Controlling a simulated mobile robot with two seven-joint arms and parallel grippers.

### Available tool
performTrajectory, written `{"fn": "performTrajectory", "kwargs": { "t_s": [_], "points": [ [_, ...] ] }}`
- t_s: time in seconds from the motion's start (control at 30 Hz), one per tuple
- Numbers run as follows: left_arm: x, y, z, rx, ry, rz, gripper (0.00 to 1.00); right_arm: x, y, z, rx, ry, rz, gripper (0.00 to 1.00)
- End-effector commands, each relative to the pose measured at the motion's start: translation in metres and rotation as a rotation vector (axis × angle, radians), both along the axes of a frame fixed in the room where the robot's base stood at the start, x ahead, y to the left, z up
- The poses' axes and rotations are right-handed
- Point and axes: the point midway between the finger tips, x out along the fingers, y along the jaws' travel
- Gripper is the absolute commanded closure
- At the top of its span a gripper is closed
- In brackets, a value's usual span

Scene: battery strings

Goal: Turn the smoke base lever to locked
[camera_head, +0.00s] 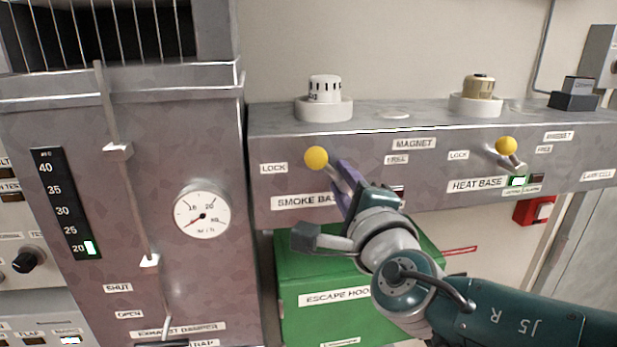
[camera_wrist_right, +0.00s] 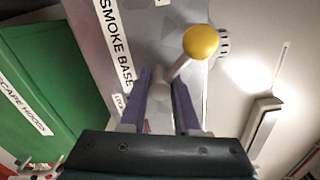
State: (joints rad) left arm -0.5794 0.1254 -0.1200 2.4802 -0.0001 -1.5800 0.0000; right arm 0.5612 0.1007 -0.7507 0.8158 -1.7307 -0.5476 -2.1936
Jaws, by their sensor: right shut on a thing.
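The smoke base lever, with a yellow ball knob (camera_head: 316,157), is on the front of the grey ledge, above the SMOKE BASE label (camera_head: 296,202). Its knob points up and left, close to the LOCK label (camera_head: 273,168). My right gripper (camera_head: 343,180) has its purple fingers shut on the lever's shaft, below the knob. In the right wrist view the knob (camera_wrist_right: 201,41) sticks out beyond the fingers and the shaft runs down between them. The gripper hides the lever's pivot and part of the label. My left gripper is not in view.
The heat base lever (camera_head: 505,145) is to the right, by a lit green indicator (camera_head: 518,182). A white smoke detector (camera_head: 324,92) stands on the ledge. A green escape hood box (camera_head: 300,270) is below. The grey damper cabinet (camera_head: 150,190) stands at left.

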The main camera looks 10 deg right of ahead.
Motion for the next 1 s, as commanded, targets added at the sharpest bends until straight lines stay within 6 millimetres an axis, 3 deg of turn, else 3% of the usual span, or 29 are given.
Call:
{"fn": "performTrajectory", "kwargs": {
  "t_s": [0.67, 0.7, 0.93, 1.0],
  "points": [
    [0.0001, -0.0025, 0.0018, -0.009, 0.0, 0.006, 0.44, 0.0003, 0.0015, -0.0003, -0.067, -0.001, 0.004, 1.0],
    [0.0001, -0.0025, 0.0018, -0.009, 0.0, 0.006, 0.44, 0.0002, 0.0016, -0.0003, -0.066, 0.0, 0.005, 0.67],
    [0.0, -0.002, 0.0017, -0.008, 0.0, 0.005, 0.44, 0.0001, 0.0009, -0.0005, -0.064, -0.001, 0.002, 0.42],
    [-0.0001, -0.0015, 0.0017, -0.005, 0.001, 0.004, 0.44, 0.0001, 0.0008, -0.0005, -0.063, -0.001, 0.002, 0.41]
  ]
}}
